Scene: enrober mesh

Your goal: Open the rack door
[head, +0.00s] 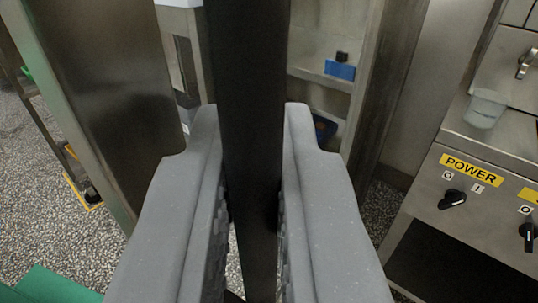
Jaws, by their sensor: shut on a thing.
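My gripper (249,125) is in the middle of the head view, its two grey fingers closed on a dark vertical bar (249,45). The bar runs from the top edge down between the fingers and looks like the handle of the rack door. Behind it stands a steel rack or cabinet (385,75) whose inside shows, with shelves. A blue box (340,69) with a black top sits on one shelf. A wide steel panel (100,80) stands at the left; I cannot tell whether it is the door. The bar hides part of the opening.
A steel control panel (470,215) with a yellow POWER label and black knobs stands at the right. A clear cup (486,108) is on the ledge above it.

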